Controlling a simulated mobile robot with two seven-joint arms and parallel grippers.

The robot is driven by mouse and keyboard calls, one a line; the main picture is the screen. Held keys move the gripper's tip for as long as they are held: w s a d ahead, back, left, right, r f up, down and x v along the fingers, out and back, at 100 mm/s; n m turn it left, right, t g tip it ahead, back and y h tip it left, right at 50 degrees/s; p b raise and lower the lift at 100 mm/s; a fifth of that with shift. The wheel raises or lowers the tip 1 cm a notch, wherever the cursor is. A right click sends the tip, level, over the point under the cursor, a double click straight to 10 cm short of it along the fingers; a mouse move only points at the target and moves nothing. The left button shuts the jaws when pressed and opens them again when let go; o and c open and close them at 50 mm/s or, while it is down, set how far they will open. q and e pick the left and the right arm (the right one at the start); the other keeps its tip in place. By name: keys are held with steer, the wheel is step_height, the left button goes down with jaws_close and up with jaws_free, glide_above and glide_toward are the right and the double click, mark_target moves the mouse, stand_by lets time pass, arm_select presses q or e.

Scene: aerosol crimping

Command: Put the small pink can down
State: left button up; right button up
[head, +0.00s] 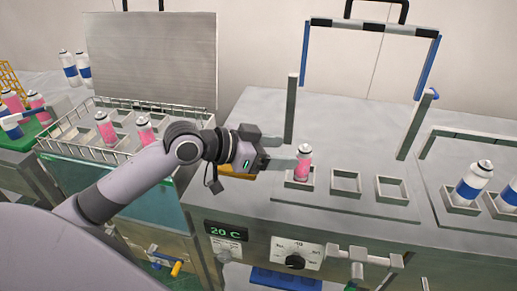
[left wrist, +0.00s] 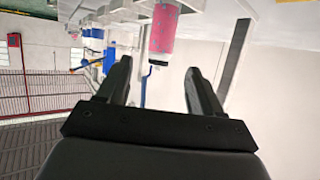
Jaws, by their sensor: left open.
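The small pink can (head: 302,165) stands upright in the left one of three square holders on the steel machine top. It has a white top. My left gripper (head: 262,162) is just left of the can, its arm coming in from the left. In the left wrist view the pink can (left wrist: 163,28) shows beyond the fingertips, and the open fingers (left wrist: 158,66) have nothing between them. The can seems clear of the fingers. The two holders to its right, the middle one (head: 346,184) and the right one (head: 392,191), are empty. My right gripper is not in view.
A wire basket (head: 70,133) with pink cans is at left. Blue-and-white cans (head: 472,183) stand in holders at right. A raised frame with a striped bar (head: 374,27) and steel posts (head: 290,108) stands behind the holders. A 20 C display (head: 226,232) is on the front.

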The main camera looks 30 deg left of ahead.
arm_select(q)
steer(key=shift+v, duration=2.55)
